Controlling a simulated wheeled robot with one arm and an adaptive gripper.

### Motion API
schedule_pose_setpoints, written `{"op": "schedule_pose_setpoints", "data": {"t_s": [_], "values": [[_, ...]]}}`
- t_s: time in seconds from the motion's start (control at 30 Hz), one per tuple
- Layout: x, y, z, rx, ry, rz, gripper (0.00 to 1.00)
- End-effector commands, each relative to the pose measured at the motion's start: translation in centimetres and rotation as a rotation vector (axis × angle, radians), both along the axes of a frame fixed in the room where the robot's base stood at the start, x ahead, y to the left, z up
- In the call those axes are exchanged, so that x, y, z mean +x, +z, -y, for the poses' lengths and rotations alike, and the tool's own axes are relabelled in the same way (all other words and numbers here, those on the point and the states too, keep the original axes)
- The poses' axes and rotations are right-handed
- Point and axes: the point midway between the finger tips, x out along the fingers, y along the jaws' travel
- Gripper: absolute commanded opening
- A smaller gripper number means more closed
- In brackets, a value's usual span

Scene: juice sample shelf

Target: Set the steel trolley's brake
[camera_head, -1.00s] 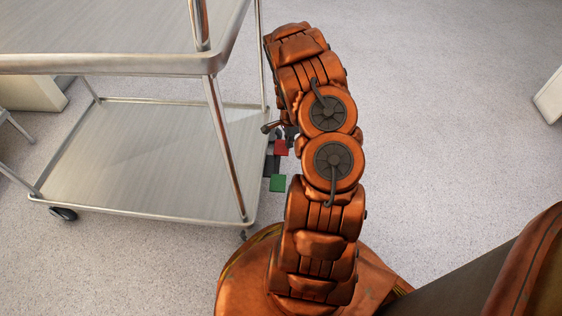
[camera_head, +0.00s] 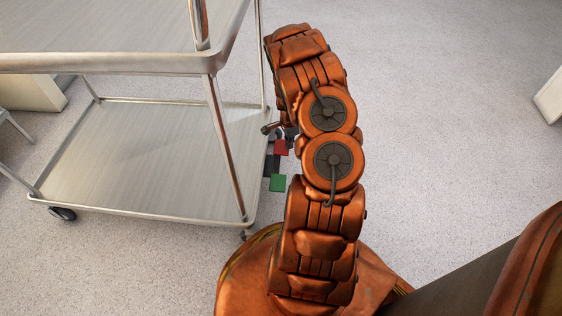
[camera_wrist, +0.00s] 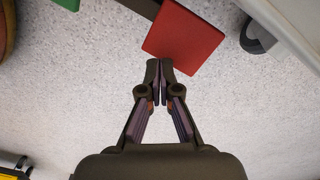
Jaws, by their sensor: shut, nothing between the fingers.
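The steel trolley (camera_head: 150,208) stands at the left in the head view, with two shelves and wheels. At its right side are a red pad (camera_head: 281,148) and a green pad (camera_head: 278,182), joined by a dark bar (camera_head: 271,165). In the wrist view the red pad (camera_wrist: 184,36) lies just beyond my gripper (camera_wrist: 160,66), whose fingertips are together and empty. The tips meet the pad's lower edge in the picture; I cannot tell whether they touch it. Part of the green pad (camera_wrist: 68,4) shows at the top left. My arm mostly hides the gripper in the head view.
A trolley wheel (camera_wrist: 257,38) and the trolley's edge (camera_wrist: 290,30) are close at the top right of the wrist view. Another wheel (camera_head: 63,214) is at the trolley's left. Open speckled floor (camera_head: 450,150) lies to the right of my arm.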

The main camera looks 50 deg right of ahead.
Motion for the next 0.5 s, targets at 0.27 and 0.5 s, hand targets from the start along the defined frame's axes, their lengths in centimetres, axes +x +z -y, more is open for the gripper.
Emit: {"op": "schedule_pose_setpoints", "data": {"t_s": [0.27,0.5], "values": [[0.0,-0.36,-0.01,0.0,0.0,0.0,0.0],[-0.01,-0.66,-0.01,0.0,0.0,0.0,0.0]]}}
